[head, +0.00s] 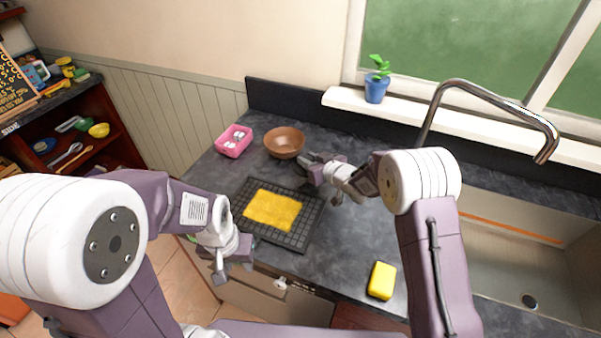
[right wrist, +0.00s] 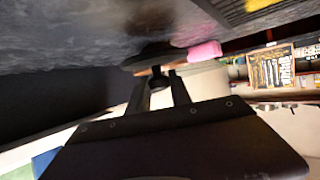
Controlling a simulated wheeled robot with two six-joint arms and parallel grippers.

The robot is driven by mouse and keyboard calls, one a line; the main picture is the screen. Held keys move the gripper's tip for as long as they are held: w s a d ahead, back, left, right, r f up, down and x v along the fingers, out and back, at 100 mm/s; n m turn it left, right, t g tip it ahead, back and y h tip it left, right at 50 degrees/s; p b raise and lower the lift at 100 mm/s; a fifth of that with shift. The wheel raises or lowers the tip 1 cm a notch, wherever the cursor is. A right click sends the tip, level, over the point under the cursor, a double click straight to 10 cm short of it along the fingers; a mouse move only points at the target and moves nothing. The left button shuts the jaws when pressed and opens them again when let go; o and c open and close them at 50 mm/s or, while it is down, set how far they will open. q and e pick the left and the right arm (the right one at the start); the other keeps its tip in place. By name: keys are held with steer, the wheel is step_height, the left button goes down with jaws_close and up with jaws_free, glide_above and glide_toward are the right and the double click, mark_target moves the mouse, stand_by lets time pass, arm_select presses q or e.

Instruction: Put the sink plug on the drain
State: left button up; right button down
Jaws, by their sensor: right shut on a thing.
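My right gripper (head: 312,172) is over the counter near the brown bowl, with its arm coming across from the right. In the right wrist view its two fingers (right wrist: 160,88) are shut on a small dark knob-like piece, the sink plug (right wrist: 158,73). The plug is mostly hidden in the head view. The drain (head: 529,300) is a round dark hole in the floor of the sink (head: 500,262) at the far right, well away from the right gripper. My left gripper (head: 232,272) is open and empty near the counter's front edge.
A dark grid rack with a yellow cloth (head: 273,209) lies between the grippers. A brown bowl (head: 284,143) and pink box (head: 233,141) stand behind. A yellow sponge (head: 381,281) lies near the front edge. A tall faucet (head: 500,95) arches over the sink.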

mark_target(301, 179)
steer(key=shift+w+a+f, duration=0.1)
steer(key=shift+a+f, duration=0.25)
steer(key=shift+a, duration=0.3)
steer(key=shift+w+a+f, duration=0.1)
steer(key=shift+a+f, duration=0.25)
steer(key=shift+a, duration=0.25)
step_height(301, 179, down, 4)
steer(key=shift+r, duration=0.25)
steer(key=shift+f, duration=0.3)
steer(key=shift+f, duration=0.15)
steer(key=c, duration=1.2)
jaws_free()
steer(key=shift+o, duration=0.2)
